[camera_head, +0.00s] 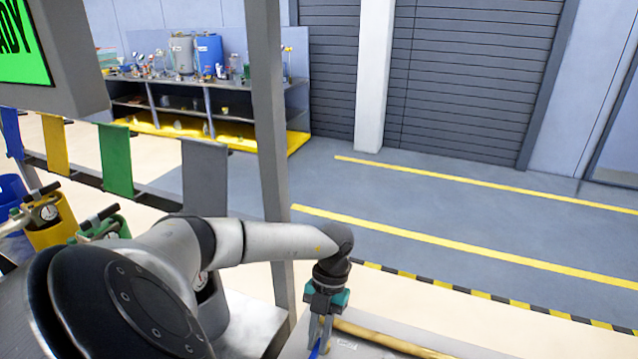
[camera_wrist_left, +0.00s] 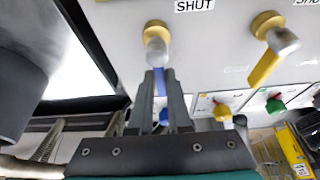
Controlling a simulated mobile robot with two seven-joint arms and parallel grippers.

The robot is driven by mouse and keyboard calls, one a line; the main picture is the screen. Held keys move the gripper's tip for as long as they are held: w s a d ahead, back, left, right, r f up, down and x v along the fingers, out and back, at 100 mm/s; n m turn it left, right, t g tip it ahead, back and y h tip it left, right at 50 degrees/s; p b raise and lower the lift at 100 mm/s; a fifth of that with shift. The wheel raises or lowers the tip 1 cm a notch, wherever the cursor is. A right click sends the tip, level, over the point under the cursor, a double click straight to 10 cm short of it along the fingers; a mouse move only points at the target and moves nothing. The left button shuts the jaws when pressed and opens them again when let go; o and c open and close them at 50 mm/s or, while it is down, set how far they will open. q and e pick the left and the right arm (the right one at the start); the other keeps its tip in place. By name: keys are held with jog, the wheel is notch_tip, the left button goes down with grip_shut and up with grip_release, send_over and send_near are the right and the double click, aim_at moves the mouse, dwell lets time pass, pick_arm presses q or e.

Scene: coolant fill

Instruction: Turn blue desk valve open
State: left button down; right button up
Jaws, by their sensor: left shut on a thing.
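The blue desk valve shows in the left wrist view as a blue lever (camera_wrist_left: 160,80) on a round brass and silver hub. The lever runs from the hub down between my fingers. My left gripper (camera_wrist_left: 160,88) is shut on this lever, with one grey finger on each side. In the head view my left gripper (camera_head: 319,338) points down at the desk, and a bit of the blue lever (camera_head: 315,349) shows beside its tips. The fingers hide part of the lever. My right gripper is not in view.
A yellow-handled valve (camera_wrist_left: 268,60) sits right of the blue one. A "SHUT" label (camera_wrist_left: 194,5) is on the pale panel. Smaller coloured knobs, including a green one (camera_wrist_left: 275,104), lie beyond. A grey post (camera_head: 268,150) stands near my arm. A workbench (camera_head: 210,85) stands far back.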

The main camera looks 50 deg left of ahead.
pick_arm(q)
jog(key=c, duration=0.9)
grip_release()
jog(key=shift+o, duration=0.2)
jog(key=b+v, duration=0.1)
jog(key=v, duration=1.4)
jog(key=shift+r+b, duration=0.2)
jog(key=shift+b, duration=0.1)
jog(key=shift+f, duration=0.1)
